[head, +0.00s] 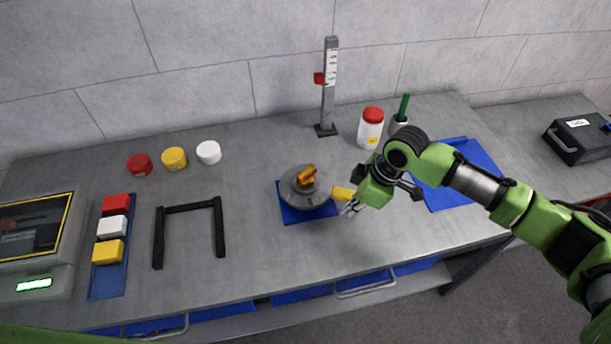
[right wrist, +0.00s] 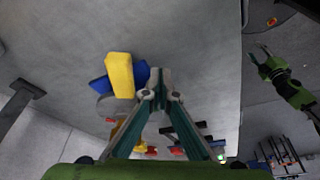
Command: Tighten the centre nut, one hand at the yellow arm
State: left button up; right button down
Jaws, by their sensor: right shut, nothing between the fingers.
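The hub is a round grey disc (head: 292,197) on a blue mat (head: 300,215) near the middle of the bench. A brass-orange centre nut (head: 306,176) sits on top of it. The yellow arm (head: 342,193) sticks out from the hub's right side; in the right wrist view the yellow arm (right wrist: 119,75) is just left of my fingertips. My right gripper (head: 350,208) is shut and empty, close beside the yellow arm's outer end. My left gripper (right wrist: 258,53) shows only in the right wrist view, away from the hub, its fingers apart.
A height gauge (head: 328,90), a red-lidded jar (head: 370,130) and a cup with a green handle (head: 400,121) stand behind. A blue mat (head: 455,190) lies right. A black frame (head: 188,208), a tray (head: 105,285) of coloured blocks and a scale (head: 35,250) are left.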

aim_at(343, 226)
jog(key=shift+f, duration=3)
jog(key=shift+r, duration=0.1)
jog(key=shift+r, duration=0.85)
jog(key=shift+w+d, duration=0.1)
jog(key=shift+w, duration=0.25)
jog(key=shift+w+d, duration=0.15)
jog(key=shift+w, duration=0.55)
jog(key=shift+s, duration=0.35)
pick_arm(q)
jog(key=shift+c, duration=0.5)
